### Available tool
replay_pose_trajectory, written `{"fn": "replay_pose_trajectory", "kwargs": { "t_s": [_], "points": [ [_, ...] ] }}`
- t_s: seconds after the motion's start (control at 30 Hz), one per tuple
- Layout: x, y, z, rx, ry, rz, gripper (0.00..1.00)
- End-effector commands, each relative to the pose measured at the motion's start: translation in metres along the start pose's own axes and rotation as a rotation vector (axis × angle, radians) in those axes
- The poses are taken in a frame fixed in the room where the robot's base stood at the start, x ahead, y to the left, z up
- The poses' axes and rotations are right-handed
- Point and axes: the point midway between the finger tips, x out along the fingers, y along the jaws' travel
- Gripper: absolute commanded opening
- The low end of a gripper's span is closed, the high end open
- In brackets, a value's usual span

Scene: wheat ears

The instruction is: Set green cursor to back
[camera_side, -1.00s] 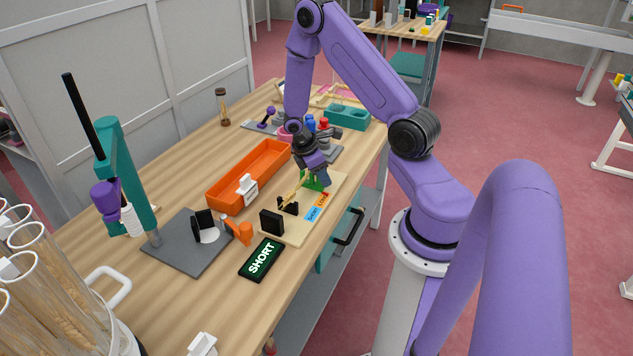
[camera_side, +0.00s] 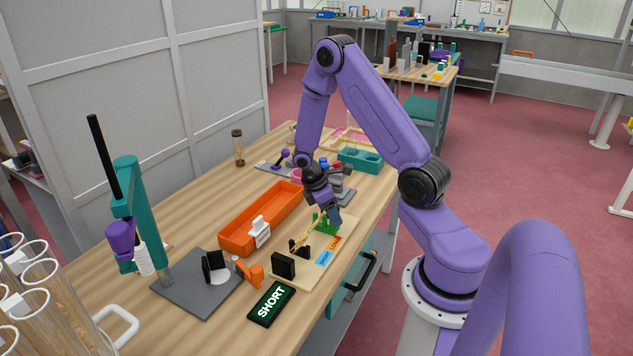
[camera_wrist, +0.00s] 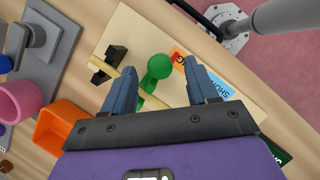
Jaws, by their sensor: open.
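The green cursor (camera_wrist: 158,68) has a round knob and stands on the pale wooden board (camera_side: 290,268). In the side view the cursor (camera_side: 321,222) is partly hidden by my gripper (camera_side: 330,212). In the wrist view my gripper (camera_wrist: 157,72) is open, with one blue finger on each side of the cursor and visible gaps between them. A thin straw-coloured wheat ear (camera_wrist: 101,65) lies across a black notched holder (camera_wrist: 112,64) and runs past the cursor. Orange (camera_side: 331,243) and blue (camera_side: 324,257) labels lie on the board beside it.
An orange tray (camera_side: 236,240) lies left of the board. A black block (camera_side: 283,265) stands at the board's near end, close to a black SHORT sign (camera_side: 271,304). A teal tray (camera_side: 360,160) is farther back. A teal stand (camera_side: 143,215) rises at left.

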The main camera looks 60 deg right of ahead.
Motion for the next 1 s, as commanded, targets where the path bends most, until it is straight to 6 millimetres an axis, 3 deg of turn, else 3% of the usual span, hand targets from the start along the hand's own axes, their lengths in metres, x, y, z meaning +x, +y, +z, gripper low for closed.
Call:
{"fn": "replay_pose_trajectory", "kwargs": {
  "t_s": [0.6, 0.8, 1.0],
  "points": [
    [-0.119, 0.001, -0.001, 0.001, 0.003, 0.004, 0.58],
    [-0.139, 0.001, 0.0, 0.002, 0.001, 0.002, 0.58],
    [-0.144, 0.0, 0.0, 0.001, -0.001, 0.0, 0.58]
  ]
}}
